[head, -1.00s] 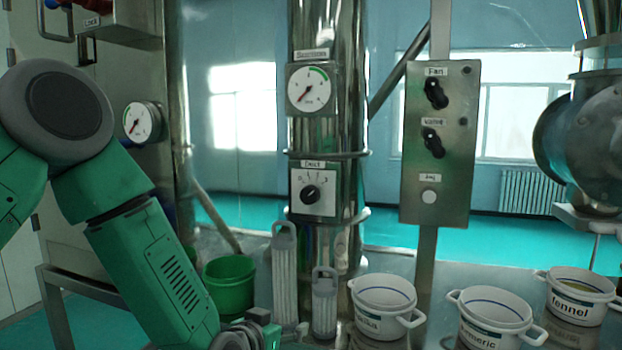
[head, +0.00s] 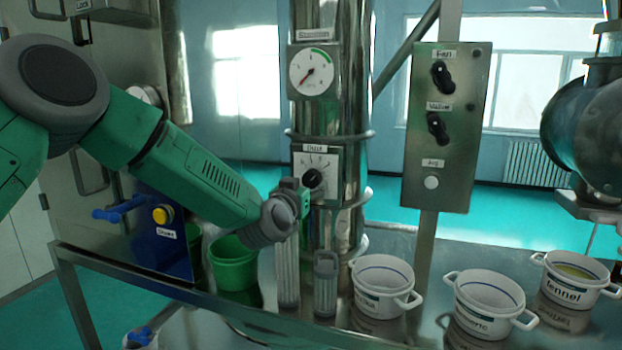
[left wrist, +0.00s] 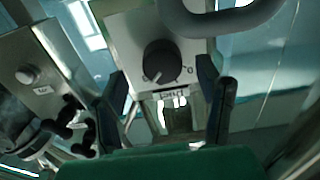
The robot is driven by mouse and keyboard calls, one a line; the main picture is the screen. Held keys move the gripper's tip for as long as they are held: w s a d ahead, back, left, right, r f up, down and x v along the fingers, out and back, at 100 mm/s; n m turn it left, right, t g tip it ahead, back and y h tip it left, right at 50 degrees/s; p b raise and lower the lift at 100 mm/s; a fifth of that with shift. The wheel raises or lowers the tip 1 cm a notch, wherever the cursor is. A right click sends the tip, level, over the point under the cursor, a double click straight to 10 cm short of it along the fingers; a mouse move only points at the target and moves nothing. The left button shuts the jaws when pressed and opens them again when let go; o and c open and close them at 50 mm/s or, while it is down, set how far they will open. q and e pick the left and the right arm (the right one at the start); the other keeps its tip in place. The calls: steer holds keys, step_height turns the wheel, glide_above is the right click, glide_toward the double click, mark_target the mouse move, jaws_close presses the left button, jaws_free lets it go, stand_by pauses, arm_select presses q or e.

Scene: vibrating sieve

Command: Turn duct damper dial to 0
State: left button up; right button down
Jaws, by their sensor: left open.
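The duct damper dial is a black knob (head: 313,178) on a white square plate labelled Duct, fixed to the shiny vertical pipe (head: 338,90). In the left wrist view the knob (left wrist: 160,60) appears upside down on its plate, with scale marks around it. My left gripper (head: 300,193) is at the lower left of the plate and hides part of it. In the left wrist view its open fingers (left wrist: 162,72) stand on either side of the knob, with visible gaps. I cannot read the exact setting. My right gripper is not in view.
A pressure gauge (head: 313,72) is above the dial. A panel (head: 446,130) with Fan and other knobs stands to the right. Grey-handled cylinders (head: 325,285), a green bucket (head: 236,268) and white pots (head: 382,285) stand on the metal table below.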

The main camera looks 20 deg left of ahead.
mark_target(310, 182)
arm_select(q)
steer(key=shift+w, duration=1.05)
steer(key=shift+w+a, duration=0.15)
steer(key=shift+w, duration=0.35)
steer(key=c, duration=1.1)
